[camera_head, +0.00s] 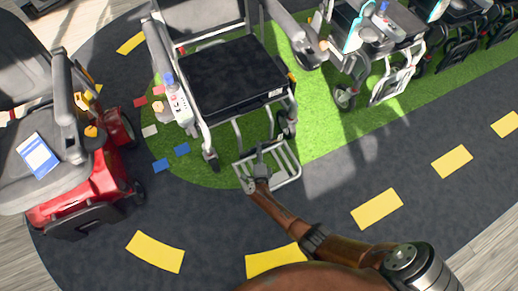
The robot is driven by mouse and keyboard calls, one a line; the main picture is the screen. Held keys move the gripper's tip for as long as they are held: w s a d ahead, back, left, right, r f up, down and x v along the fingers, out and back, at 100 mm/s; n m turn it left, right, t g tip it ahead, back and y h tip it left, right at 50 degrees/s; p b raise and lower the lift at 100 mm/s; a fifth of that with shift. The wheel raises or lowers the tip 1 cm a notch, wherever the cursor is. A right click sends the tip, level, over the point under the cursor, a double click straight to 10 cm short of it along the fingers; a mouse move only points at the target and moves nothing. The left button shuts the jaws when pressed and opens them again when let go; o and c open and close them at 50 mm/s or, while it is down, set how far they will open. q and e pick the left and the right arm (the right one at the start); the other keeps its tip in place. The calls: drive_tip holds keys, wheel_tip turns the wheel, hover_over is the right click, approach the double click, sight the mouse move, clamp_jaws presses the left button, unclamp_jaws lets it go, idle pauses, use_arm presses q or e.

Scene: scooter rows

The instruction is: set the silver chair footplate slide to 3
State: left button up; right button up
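The silver chair (233,75) has a black seat and a silver frame and stands in the upper middle of the head view. Its footplate (285,172), a silver slatted frame, sticks out at the front, low over the edge of the green patch. My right gripper (261,162) is over the left-middle part of the footplate. Whether it touches the footplate is unclear, and its fingers are too small to judge. A slide scale or numbers cannot be made out. My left gripper is not in view.
A red scooter (95,178) with a grey seat stands at the left, with a blue-and-white card (38,155) on it. Another silver-framed chair (395,80) stands at the upper right. Dark floor with yellow dashes (377,209) is clear in front.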

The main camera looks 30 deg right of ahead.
drive_tip(key=v, duration=0.7)
drive_tip(key=shift+s+r, duration=0.1)
drive_tip(key=shift+s, duration=0.1)
idle(0.4)
